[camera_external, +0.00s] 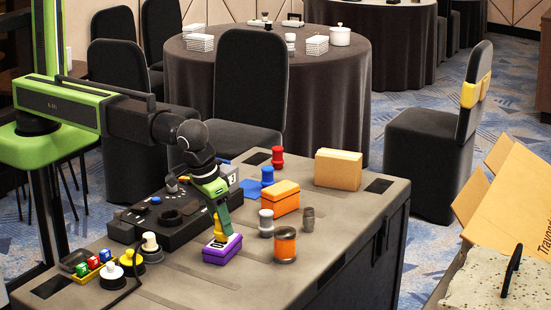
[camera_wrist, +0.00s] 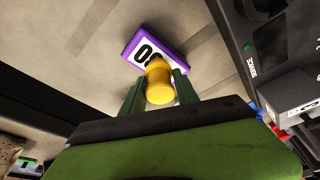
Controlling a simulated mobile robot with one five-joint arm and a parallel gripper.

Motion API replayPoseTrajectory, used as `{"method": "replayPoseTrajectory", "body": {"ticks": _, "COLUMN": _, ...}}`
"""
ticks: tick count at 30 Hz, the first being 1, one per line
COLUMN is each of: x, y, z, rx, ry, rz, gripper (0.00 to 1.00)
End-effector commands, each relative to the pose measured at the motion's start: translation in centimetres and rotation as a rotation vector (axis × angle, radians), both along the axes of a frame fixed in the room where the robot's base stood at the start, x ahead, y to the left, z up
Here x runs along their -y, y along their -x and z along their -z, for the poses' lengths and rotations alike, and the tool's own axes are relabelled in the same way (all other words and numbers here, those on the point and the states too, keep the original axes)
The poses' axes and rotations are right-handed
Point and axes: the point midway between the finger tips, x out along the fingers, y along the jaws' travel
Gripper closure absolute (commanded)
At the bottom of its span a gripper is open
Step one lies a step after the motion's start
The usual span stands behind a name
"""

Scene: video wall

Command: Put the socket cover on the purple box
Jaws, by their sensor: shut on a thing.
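The socket cover appears to be the yellow rounded piece (camera_external: 218,228), which also shows in the wrist view (camera_wrist: 158,80). My gripper (camera_wrist: 157,88) is shut on it, with a green finger on either side. In the external view my gripper (camera_external: 221,207) points down over the purple box (camera_external: 222,250). The purple box, with a white numbered top, lies on the grey work top and also shows in the wrist view (camera_wrist: 136,43).
A black control console (camera_external: 158,218) stands left of the box. An orange box (camera_external: 285,199), a grey cylinder (camera_external: 266,224) and an orange jar (camera_external: 285,245) stand to the right. Yellow and white knobs (camera_external: 151,245) sit at the left. The work top in front is clear.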

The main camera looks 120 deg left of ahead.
Motion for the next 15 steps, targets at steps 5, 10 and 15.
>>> {"method": "replayPoseTrajectory", "body": {"ticks": 5, "x": 0.01, "y": 0.00, "z": 0.41, "rx": 0.000, "ry": 0.000, "rz": 0.000, "gripper": 1.00}}
{"method": "replayPoseTrajectory", "body": {"ticks": 10, "x": 0.01, "y": 0.00, "z": 0.21, "rx": 0.000, "ry": 0.000, "rz": 0.000, "gripper": 0.43}}
{"method": "replayPoseTrajectory", "body": {"ticks": 15, "x": 0.01, "y": 0.00, "z": 0.21, "rx": 0.000, "ry": 0.000, "rz": 0.000, "gripper": 0.42}}
